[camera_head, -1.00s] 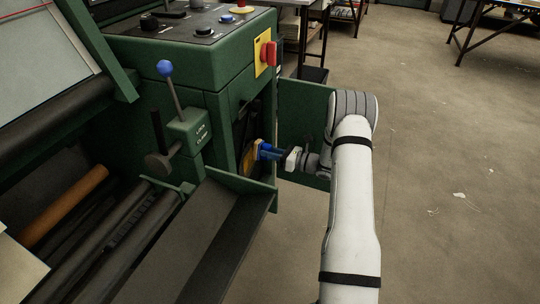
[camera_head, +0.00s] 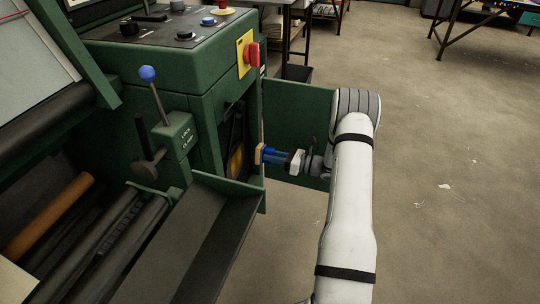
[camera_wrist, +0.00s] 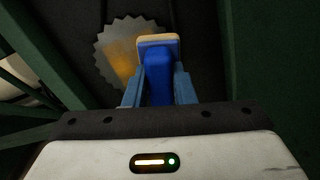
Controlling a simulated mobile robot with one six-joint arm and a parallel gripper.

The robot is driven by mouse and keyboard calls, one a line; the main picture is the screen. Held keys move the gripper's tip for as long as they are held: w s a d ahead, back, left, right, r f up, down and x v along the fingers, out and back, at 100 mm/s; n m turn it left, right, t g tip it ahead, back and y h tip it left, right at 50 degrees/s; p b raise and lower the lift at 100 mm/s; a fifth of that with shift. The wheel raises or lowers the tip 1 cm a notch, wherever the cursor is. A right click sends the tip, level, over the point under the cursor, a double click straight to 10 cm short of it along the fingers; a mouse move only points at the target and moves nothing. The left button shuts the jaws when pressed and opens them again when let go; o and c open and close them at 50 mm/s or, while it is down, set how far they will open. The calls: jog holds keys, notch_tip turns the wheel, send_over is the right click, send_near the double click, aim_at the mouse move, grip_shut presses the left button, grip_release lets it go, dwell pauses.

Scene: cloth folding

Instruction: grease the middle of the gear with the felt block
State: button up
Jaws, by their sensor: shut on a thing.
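The gear (camera_wrist: 113,38) is a grey toothed disc inside the machine in the wrist view. An amber patch (camera_wrist: 126,62) shows on its middle; I cannot tell whether it is grease or reflected light. In the head view part of the gear (camera_head: 237,161) shows amber in the dark opening. The felt block has a cream pad (camera_wrist: 158,38) on a blue body (camera_wrist: 158,75). My gripper (camera_wrist: 158,94) is shut on the blue body. The block also shows in the head view (camera_head: 261,153), just outside the opening and apart from the gear. It hides the gear's right part in the wrist view.
The green machine's open door (camera_head: 296,120) stands behind my gripper. A red switch (camera_head: 252,54) on a yellow plate is above. A blue-knobbed lever (camera_head: 148,74) and a sloping metal tray (camera_head: 208,225) lie left.

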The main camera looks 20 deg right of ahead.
jog(key=shift+d, duration=0.1)
jog(key=v, duration=0.2)
jog(key=shift+s+d, duration=0.3)
dwell(0.7)
jog(key=s+a+f+m+b, duration=0.1)
jog(key=s+a+f+m, duration=0.2)
jog(key=s+a+m, duration=0.5)
jog(key=shift+m, duration=0.5)
jog(key=shift+w+a+b, duration=0.3)
jog(key=shift+w+a, duration=0.55)
jog(key=shift+w, duration=0.15)
jog(key=shift+w+a+b, duration=0.3)
jog(key=shift+w+a, duration=0.5)
jog(key=shift+w, duration=0.25)
jog(key=shift+x, duration=1.05)
